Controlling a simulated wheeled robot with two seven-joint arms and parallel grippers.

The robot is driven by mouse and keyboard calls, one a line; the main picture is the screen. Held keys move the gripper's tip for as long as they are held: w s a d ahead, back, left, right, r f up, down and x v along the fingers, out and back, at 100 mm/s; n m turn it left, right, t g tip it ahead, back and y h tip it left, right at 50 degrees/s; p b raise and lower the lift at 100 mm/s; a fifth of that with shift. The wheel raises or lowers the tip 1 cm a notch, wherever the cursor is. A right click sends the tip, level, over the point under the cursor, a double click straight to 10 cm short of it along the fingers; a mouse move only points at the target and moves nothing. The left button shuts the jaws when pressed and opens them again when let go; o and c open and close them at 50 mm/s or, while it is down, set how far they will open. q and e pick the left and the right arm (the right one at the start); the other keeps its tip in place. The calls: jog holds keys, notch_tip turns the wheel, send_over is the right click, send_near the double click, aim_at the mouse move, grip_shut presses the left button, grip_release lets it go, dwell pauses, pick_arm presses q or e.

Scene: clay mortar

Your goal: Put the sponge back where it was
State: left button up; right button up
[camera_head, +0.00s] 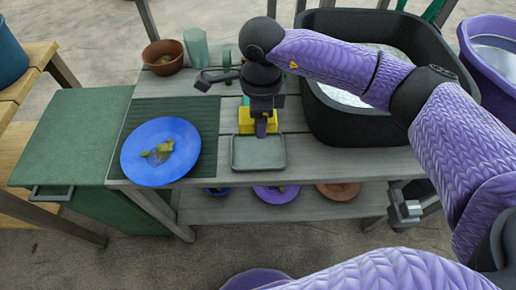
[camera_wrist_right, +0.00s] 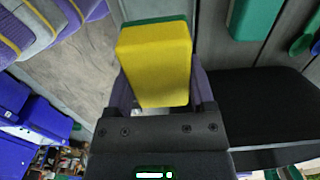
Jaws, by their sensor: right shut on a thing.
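The yellow sponge (camera_head: 246,121) is between the fingers of my right gripper (camera_head: 262,127), just behind a small shallow grey tray (camera_head: 258,165) on the grey plank table. In the right wrist view the sponge (camera_wrist_right: 155,62) is yellow with a green layer along its far edge, and the dark fingers close on its two sides. I cannot tell whether the sponge touches the table or the tray's back rim. The tray looks empty. My left gripper is not in view.
A black basin (camera_head: 355,125) stands right of the sponge. A blue plate (camera_head: 132,166) with food scraps lies on a ribbed mat at left. A brown bowl (camera_head: 152,56) and pale green cup (camera_head: 196,50) stand at the back. Plates sit on the shelf below.

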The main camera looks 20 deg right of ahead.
aim_at(260, 152)
notch_tip(260, 152, down, 10)
jog(key=b, duration=0.3)
jog(key=shift+r+b, duration=0.1)
jog(key=shift+b, duration=0.2)
jog(key=shift+r, duration=0.15)
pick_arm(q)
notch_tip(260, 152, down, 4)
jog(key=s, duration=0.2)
pick_arm(e)
jog(key=o, duration=1.3)
jog(key=shift+c, duration=0.2)
notch_tip(260, 152, up, 11)
jog(key=p, duration=0.4)
jog(key=shift+r+p, duration=0.15)
jog(key=shift+p, duration=0.25)
jog(key=shift+r, duration=0.35)
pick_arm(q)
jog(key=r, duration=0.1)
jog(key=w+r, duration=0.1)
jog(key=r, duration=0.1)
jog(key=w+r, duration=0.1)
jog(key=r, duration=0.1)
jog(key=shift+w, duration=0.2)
